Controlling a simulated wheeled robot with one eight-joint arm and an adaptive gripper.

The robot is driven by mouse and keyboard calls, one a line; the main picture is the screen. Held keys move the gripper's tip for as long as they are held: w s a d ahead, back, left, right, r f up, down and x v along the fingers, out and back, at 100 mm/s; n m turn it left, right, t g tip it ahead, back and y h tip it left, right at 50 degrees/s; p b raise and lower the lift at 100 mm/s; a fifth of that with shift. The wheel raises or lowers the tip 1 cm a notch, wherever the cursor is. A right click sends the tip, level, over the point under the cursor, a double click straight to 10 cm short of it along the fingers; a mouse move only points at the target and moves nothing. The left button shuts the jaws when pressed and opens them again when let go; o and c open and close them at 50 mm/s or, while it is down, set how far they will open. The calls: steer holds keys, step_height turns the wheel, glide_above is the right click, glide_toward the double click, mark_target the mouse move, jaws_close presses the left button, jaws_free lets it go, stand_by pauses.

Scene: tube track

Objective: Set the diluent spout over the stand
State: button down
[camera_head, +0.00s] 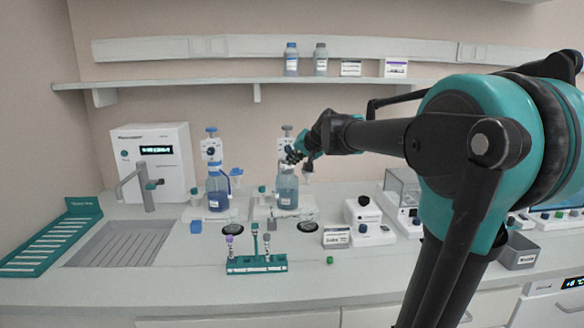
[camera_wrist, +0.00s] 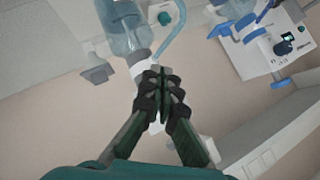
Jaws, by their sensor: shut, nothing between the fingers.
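Two bottle-top dispensers with blue liquid stand on the bench in the head view, the left dispenser (camera_head: 218,190) and the right dispenser (camera_head: 287,190). Their labels are too small to read, so I cannot tell which is the diluent. My gripper (camera_head: 293,156) is shut and empty at the head of the right dispenser, hiding part of it and its spout. In the wrist view, my fingertips (camera_wrist: 162,76) are together by a white dispenser part, with a clear blue bottle (camera_wrist: 125,28) beyond; contact is unclear. A teal tube stand (camera_head: 257,265) holds several tubes in front.
A sink (camera_head: 120,245) and white instrument (camera_head: 152,160) are left. A small white device (camera_head: 362,215) stands right of the dispensers. A shelf (camera_head: 200,83) runs above. Bare bench lies in front of the tube stand.

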steer(key=a+v, duration=0.2)
steer(key=v, duration=0.8)
steer(key=shift+s+r, duration=0.5)
steer(key=shift+s, duration=0.05)
steer(key=shift+s, duration=0.1)
